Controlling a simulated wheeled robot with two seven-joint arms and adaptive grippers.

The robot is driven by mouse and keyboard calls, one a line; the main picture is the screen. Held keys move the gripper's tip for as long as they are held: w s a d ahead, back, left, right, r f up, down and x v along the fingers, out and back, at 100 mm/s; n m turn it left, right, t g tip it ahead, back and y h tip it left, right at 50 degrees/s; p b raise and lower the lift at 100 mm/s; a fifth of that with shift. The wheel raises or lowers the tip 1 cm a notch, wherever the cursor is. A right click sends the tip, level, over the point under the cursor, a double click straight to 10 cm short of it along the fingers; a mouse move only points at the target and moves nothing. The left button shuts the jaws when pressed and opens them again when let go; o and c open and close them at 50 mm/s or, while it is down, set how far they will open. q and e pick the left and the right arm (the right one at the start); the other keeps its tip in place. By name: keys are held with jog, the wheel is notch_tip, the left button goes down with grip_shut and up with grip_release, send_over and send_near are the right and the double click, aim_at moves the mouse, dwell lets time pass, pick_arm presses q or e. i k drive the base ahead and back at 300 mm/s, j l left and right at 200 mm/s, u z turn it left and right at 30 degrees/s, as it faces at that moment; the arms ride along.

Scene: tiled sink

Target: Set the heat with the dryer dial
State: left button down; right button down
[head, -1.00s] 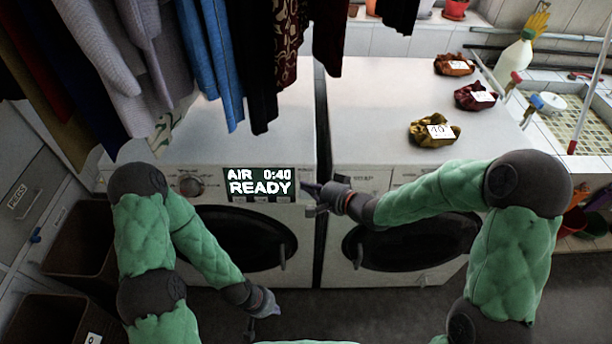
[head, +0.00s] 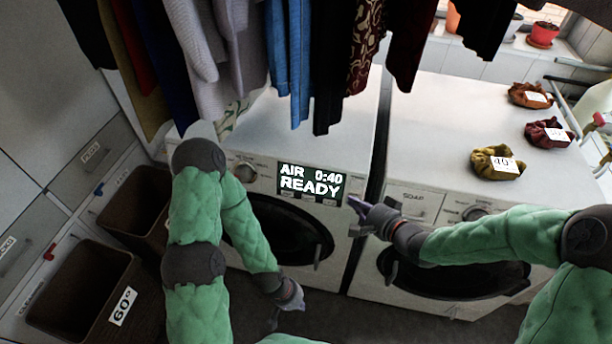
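The dryer (head: 270,135) is the left white machine. Its dial (head: 245,172) is a round knob on the front panel, partly beside my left arm, left of the display. The display (head: 311,182) reads "AIR 0:40 READY". A row of small buttons sits under it. My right gripper (head: 356,215) is in front of the gap between the machines, just right of the display, with its fingers apart and nothing between them. My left gripper (head: 284,312) hangs low in front of the dryer door, fingers apart and empty, away from the dial.
Clothes (head: 290,60) hang over the dryer's top. The washer (head: 440,130) at right has a drawer marked SOAP and several tagged cloth bundles (head: 497,163) on top. Dark bins (head: 80,290) stand at left, one tagged 60°. Drawers line the left wall.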

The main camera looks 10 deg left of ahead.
aim_at(244, 174)
jog(key=j+u, duration=0.25)
jog(key=j, duration=0.65)
jog(key=j+u, duration=0.3)
jog(key=j, duration=0.6)
